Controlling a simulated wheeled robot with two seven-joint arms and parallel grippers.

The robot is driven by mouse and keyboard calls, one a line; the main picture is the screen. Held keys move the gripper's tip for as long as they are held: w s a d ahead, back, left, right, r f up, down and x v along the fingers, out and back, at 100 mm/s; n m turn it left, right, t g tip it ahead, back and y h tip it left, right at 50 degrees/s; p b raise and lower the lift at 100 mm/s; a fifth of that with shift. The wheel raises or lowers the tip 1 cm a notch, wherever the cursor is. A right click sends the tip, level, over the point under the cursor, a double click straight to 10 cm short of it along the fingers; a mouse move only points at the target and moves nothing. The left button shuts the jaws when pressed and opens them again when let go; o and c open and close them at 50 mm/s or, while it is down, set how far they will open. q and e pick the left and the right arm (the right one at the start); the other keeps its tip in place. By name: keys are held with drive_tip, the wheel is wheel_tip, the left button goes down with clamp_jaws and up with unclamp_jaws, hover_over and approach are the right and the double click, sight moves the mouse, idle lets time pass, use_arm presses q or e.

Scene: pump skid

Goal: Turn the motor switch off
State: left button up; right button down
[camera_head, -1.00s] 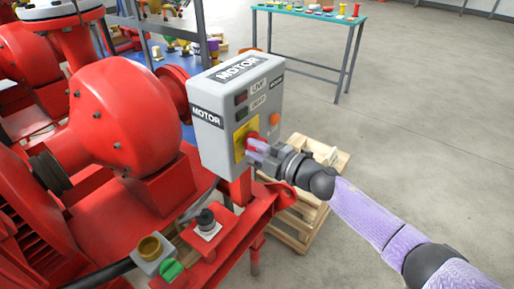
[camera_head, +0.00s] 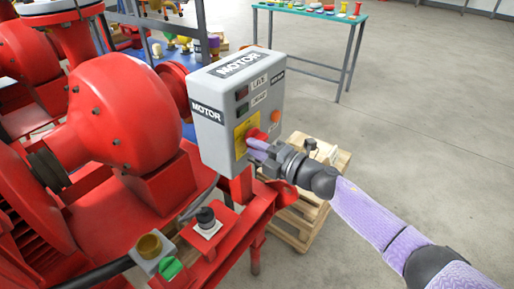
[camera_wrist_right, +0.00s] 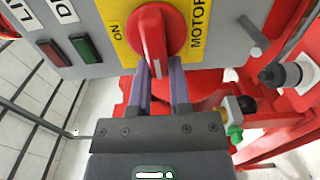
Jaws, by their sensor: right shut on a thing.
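The grey motor control box (camera_head: 212,130) stands on a red post in the middle of the head view, with MOTOR labels on it. Its red rotary motor switch (camera_wrist_right: 153,35) sits on a yellow plate (camera_wrist_right: 122,28) marked ON and MOTOR in the right wrist view. The switch also shows in the head view (camera_head: 257,135), partly covered by my fingers. My right gripper (camera_head: 257,147) is at the front of the box, its two purple fingers shut on the switch's handle. The fingertips also show in the wrist view (camera_wrist_right: 159,72). My left gripper is not in view.
Red pump machinery (camera_head: 120,115) fills the left. A green knob (camera_head: 170,267) and a black knob (camera_head: 206,218) sit low in front. A wooden pallet stack (camera_head: 318,180) stands behind my right arm. A teal-topped table (camera_head: 310,12) is at the back. Floor to the right is clear.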

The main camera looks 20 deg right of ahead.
drive_tip(key=c, duration=0.6)
unclamp_jaws()
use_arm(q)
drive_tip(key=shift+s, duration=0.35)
use_arm(e)
drive_tip(key=shift+o, duration=0.2)
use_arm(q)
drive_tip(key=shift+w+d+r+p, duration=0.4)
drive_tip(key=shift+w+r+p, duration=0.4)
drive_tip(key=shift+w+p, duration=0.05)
use_arm(e)
drive_tip(key=v, duration=1)
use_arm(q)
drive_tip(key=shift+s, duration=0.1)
